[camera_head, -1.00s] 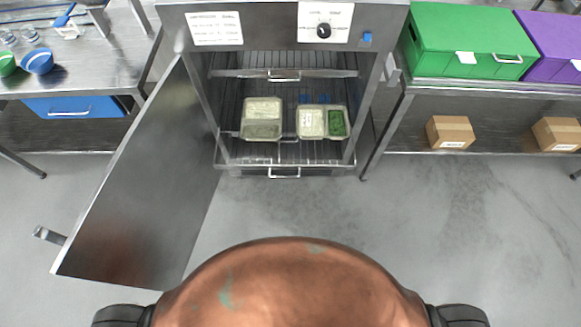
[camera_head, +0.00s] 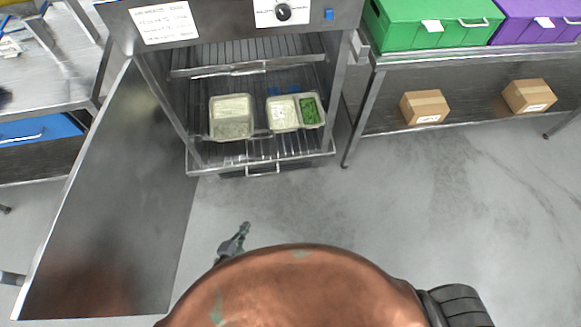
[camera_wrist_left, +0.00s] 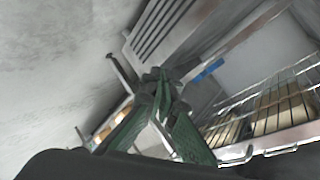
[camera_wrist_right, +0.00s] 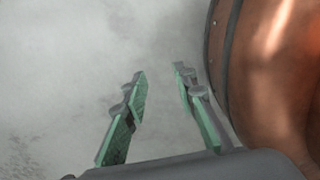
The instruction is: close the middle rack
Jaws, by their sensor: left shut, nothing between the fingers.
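The steel cabinet (camera_head: 348,85) stands open at the upper middle of the head view. An upper wire rack (camera_head: 250,69) is inside it. Below, a wire rack (camera_head: 205,152) bears two food containers (camera_head: 231,117) (camera_head: 284,113); I cannot tell clearly which level it is. A handle (camera_head: 263,172) shows at the low front. In the left wrist view, a wire rack with containers (camera_wrist_left: 290,87) is at right. My left gripper (camera_head: 245,228) is shut and empty, in front of and below the cabinet opening, apart from the racks. My right gripper (camera_wrist_right: 160,70) is open and empty over the floor.
The cabinet door (camera_head: 120,200) is swung open at left. A steel shelf unit (camera_head: 460,55) at right bears a green bin (camera_head: 415,22) and a purple bin (camera_head: 535,28), with cardboard boxes below. A table (camera_head: 50,75) stands at left. The floor at right is clear.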

